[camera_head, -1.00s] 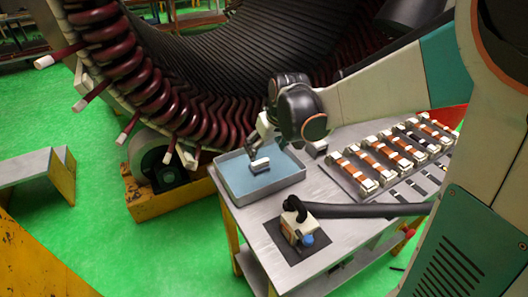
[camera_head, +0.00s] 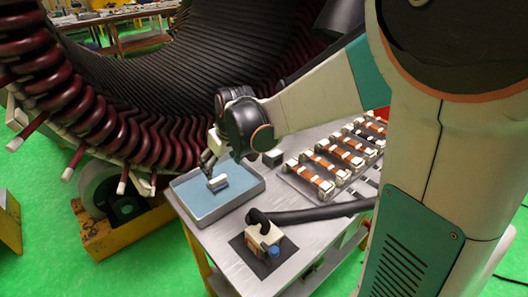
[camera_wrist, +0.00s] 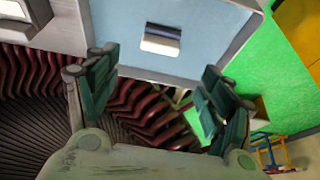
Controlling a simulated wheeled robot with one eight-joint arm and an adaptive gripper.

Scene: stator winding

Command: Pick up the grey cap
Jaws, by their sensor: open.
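The grey cap (camera_head: 218,183) lies in the blue-lined tray (camera_head: 193,221) at the table's left end. In the wrist view the cap (camera_wrist: 161,40) is a small block, pale on one long side and dark on the other, near the top middle. My gripper (camera_head: 206,164) hangs just above the tray, close to the cap on its far left side. In the wrist view its two green-padded fingers (camera_wrist: 158,88) are spread wide with nothing between them. The cap shows beyond the fingertips, apart from them.
The grey metal table (camera_head: 208,248) also holds a tool with a black hose on a dark mat (camera_head: 243,254) and a row of copper-banded parts (camera_head: 311,176) at right. The big stator with dark red coils (camera_head: 88,107) stands close behind the tray.

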